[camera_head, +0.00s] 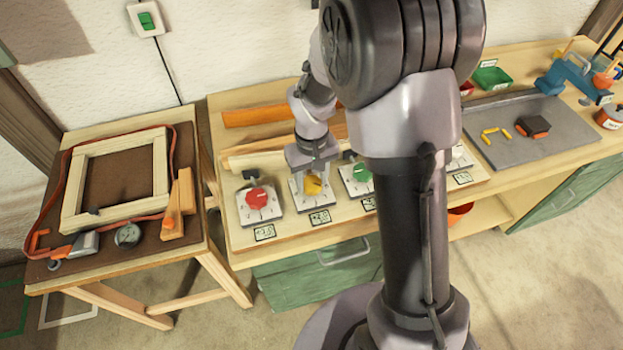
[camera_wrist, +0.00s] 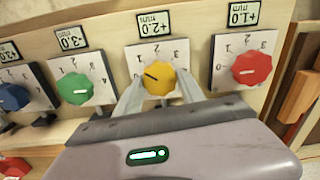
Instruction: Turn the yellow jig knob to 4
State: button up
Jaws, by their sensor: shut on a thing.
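The yellow jig knob (camera_wrist: 160,80) sits on a white dial plate (camera_wrist: 132,60) with small numbers around it, between the red and green knobs. A short dark mark on the knob points to the upper left in the wrist view; I cannot tell exactly which number it meets. My gripper (camera_wrist: 160,92) is shut on the knob, one finger on each side.
The red knob (camera_wrist: 251,68) and green knob (camera_wrist: 75,88) stand close on either side; a blue knob (camera_wrist: 12,97) is farther along. Wooden laths (camera_head: 262,115) lie behind the jig. A side table (camera_head: 60,280) with a wooden frame (camera_head: 112,145) stands at left.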

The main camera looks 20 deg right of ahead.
jog(key=m+b, duration=0.1)
jog(key=m, duration=0.6)
jog(key=shift+b, duration=0.4)
jog(key=m+b, duration=0.1)
jog(key=m, duration=0.3)
jog(key=m+b, duration=0.1)
jog(key=m, duration=0.2)
jog(key=shift+f+m, duration=0.1)
jog(key=shift+m, duration=0.2)
jog(key=m+b, duration=0.1)
jog(key=m, duration=0.2)
jog(key=shift+m+b, duration=0.3)
jog(key=m+b, duration=0.1)
jog(key=m, duration=0.2)
jog(key=shift+m, duration=0.4)
jog(key=m+b, duration=0.2)
jog(key=m, duration=0.4)
jog(key=shift+b, duration=0.4)
jog(key=o, duration=1.4)
jog(key=shift+c, duration=0.2)
